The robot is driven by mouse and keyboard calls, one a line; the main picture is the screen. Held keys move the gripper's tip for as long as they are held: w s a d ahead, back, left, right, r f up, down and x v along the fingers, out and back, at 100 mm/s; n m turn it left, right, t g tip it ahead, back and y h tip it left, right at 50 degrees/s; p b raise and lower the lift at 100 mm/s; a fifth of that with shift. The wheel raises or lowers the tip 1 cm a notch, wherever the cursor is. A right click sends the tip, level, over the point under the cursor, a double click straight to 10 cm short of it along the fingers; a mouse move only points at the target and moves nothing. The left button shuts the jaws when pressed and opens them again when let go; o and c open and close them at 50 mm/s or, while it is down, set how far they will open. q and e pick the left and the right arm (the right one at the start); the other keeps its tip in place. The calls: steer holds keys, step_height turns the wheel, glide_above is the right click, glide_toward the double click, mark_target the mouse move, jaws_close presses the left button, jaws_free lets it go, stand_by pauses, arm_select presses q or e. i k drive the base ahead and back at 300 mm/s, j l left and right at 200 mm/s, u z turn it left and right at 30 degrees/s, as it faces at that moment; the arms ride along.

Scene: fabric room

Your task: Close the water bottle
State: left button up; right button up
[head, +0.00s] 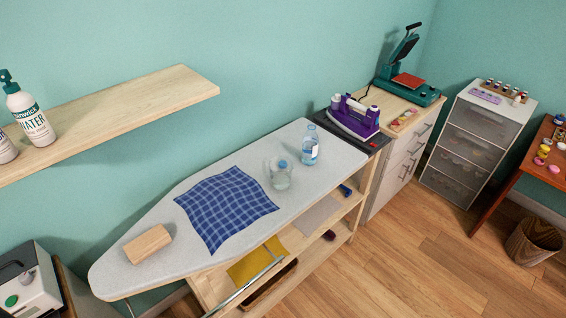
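A small clear water bottle (311,152) with a blue and white label stands upright on the grey ironing board (130,262), near its right end. Its top is too small to tell whether a cap sits on it. A clear, glass-like container (281,179) stands just left of and in front of the bottle, with a small blue thing (283,164) at its top, possibly a cap. Neither of my grippers is in view.
A checked blue cloth (226,205) and a wooden block (148,244) lie on the board. A purple iron (354,118) rests beyond its right end. A wall shelf (120,112) at left holds a white spray bottle (31,120) reading "WATER". Floor at right is largely clear.

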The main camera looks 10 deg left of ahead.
mark_target(310, 140)
steer(key=i+l, duration=0.15)
steer(key=l, duration=0.2)
steer(key=i+l, duration=0.2)
steer(key=l, duration=0.15)
steer(key=i+l+u, duration=0.1)
steer(key=l, duration=0.25)
steer(key=i, duration=0.05)
